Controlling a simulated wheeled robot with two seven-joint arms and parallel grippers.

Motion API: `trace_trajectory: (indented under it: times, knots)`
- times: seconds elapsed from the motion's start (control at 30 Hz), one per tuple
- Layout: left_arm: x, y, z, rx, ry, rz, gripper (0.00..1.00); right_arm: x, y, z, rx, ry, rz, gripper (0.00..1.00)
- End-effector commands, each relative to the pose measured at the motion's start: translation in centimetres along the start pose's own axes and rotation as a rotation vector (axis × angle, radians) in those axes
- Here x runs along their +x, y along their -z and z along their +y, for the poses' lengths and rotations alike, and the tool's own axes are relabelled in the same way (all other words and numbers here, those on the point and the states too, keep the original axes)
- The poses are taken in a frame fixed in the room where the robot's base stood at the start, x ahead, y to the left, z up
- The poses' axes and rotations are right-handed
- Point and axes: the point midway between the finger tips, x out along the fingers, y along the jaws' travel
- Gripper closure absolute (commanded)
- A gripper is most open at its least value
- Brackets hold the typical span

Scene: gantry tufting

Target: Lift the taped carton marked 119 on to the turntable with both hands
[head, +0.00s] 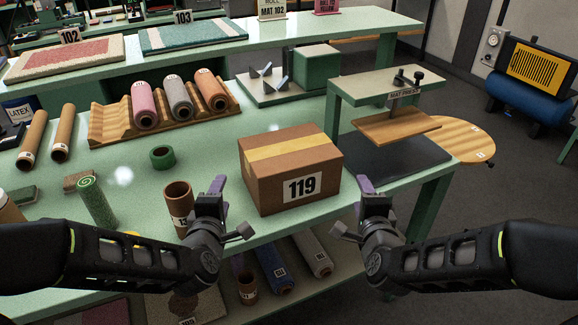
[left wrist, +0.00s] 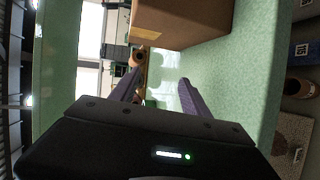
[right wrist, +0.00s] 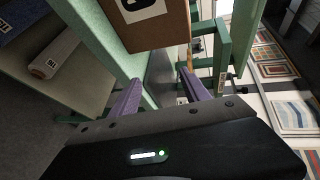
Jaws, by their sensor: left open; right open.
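The brown carton (head: 290,172) with a yellow tape strip and a 119 label sits upright near the front edge of the green table. My left gripper (head: 217,190) is open and empty, left of the carton and apart from it. My right gripper (head: 368,190) is open and empty, right of the carton near the table's front edge. The carton also shows in the left wrist view (left wrist: 175,20) and the right wrist view (right wrist: 150,25), beyond the open fingers. The round wooden turntable (head: 462,140) stands at the right, partly hidden behind the press.
A green press stand (head: 388,85) with a wooden plate (head: 396,126) stands between carton and turntable. A brown tube (head: 178,203) stands near my left gripper. A green tape roll (head: 162,156) and a rack of yarn rolls (head: 108,130) lie further left. Several rolls lie on the lower shelf.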

Motion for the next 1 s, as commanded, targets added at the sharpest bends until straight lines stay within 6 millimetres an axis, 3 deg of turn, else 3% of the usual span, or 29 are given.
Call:
trace_trajectory:
  times: [0.27,0.8,0.9,1.0]
  knots:
    - [2.7,0.0,-0.1,-0.002,0.002,0.001,0.45,2.7,0.0,0.1,0.0,-0.001,0.001,0.45]
    - [12.7,0.0,-0.1,-0.001,0.002,0.0,0.45,12.7,0.0,0.1,-0.001,-0.001,0.001,0.45]
    - [14.0,0.0,-0.1,0.0,0.001,0.0,0.45,14.0,0.0,0.1,-0.001,-0.001,0.001,0.45]
    - [13.8,-0.2,0.0,0.001,0.0,0.0,0.45,13.8,-1.0,0.0,-0.001,0.0,-0.002,0.45]
